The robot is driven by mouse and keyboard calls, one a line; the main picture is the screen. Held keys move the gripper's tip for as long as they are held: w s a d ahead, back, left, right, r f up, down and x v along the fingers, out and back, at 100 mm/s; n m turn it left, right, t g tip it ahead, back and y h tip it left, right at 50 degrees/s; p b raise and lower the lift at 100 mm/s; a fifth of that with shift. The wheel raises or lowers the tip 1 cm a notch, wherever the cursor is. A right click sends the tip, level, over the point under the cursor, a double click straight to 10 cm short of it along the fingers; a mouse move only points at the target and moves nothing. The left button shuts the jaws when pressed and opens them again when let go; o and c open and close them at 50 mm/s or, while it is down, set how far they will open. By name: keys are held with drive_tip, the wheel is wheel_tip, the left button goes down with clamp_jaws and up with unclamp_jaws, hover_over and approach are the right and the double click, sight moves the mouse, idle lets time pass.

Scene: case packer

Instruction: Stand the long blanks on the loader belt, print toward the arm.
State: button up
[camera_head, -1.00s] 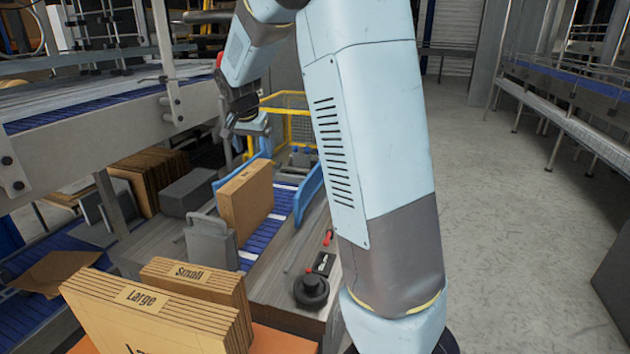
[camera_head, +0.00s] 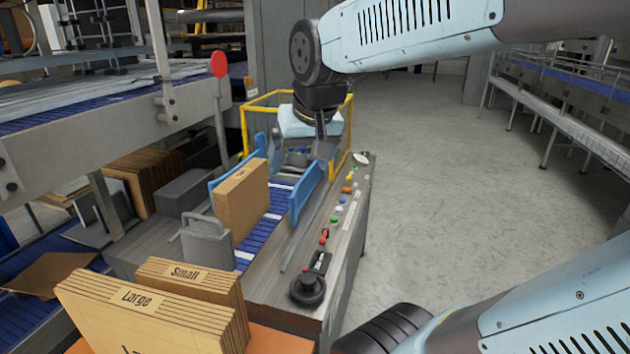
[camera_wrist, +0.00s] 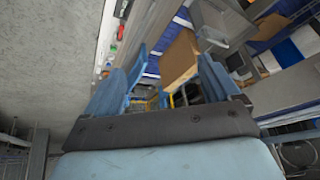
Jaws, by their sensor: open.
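A block of brown cardboard blanks (camera_head: 243,203) stands upright on the blue loader belt (camera_head: 262,240), between blue side guides. It also shows in the wrist view (camera_wrist: 180,58). Two more bundles of blanks stand at the front left: one labelled Large (camera_head: 150,310) and one labelled Small (camera_head: 195,282) behind it. My gripper (camera_head: 322,150) is open and empty, pointing down near the far end of the right guide (camera_head: 307,190), apart from the standing blanks.
A control panel with coloured buttons (camera_head: 340,210) and a black knob (camera_head: 308,288) runs along the belt's right side. A yellow cage frame (camera_head: 270,103) stands behind. A grey plate (camera_head: 206,240) rises left of the belt. Open floor (camera_head: 430,190) lies to the right.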

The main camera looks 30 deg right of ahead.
drive_tip(key=s+f+n, duration=0.1)
drive_tip(key=s, duration=0.5)
drive_tip(key=shift+a+f, duration=0.2)
drive_tip(key=shift+f, duration=0.15)
